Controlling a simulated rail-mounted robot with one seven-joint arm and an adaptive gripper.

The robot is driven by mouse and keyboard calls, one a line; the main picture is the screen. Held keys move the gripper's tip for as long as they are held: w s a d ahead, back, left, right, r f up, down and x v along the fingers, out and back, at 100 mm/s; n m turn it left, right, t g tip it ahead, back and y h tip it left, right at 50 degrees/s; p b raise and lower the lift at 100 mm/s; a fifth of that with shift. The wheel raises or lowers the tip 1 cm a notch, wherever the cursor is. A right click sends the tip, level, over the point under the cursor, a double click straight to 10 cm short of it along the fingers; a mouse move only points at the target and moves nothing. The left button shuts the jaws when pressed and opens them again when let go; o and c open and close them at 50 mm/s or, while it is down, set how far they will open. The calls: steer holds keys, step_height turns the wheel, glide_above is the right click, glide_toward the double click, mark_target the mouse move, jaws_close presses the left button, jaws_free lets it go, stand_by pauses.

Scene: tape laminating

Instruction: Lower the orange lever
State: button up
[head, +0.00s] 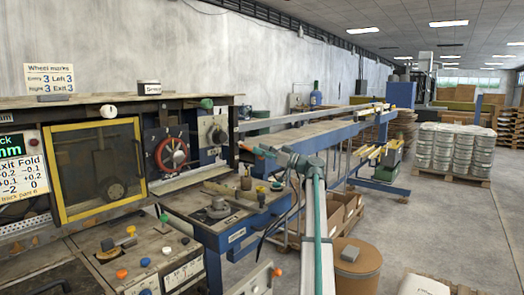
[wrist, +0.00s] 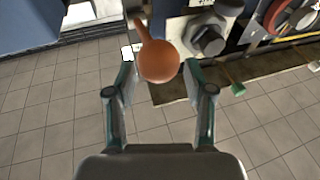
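The orange lever ends in a round orange ball (wrist: 160,64), with its narrow shaft running up and left in the wrist view. My gripper (wrist: 158,62) is open, with one teal-sided finger on each side of the ball. Gaps show between the ball and both fingers; whether anything touches in depth I cannot tell. In the head view a small orange knob (head: 259,152) shows beside the tips of my gripper (head: 264,155), in front of the machine's right end. My arm hides part of the machine's right side there.
A grey knob on a plate (wrist: 207,40) sits right beside the lever. A green knob (wrist: 238,89) and a red handwheel (wrist: 288,14) are further right. Tiled floor lies below.

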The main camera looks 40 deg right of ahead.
steer(key=shift+s+r, duration=0.1)
steer(key=s+d, duration=0.6)
steer(key=s, duration=0.7)
steer(key=shift+s+d+f, duration=0.2)
steer(key=shift+f, duration=0.2)
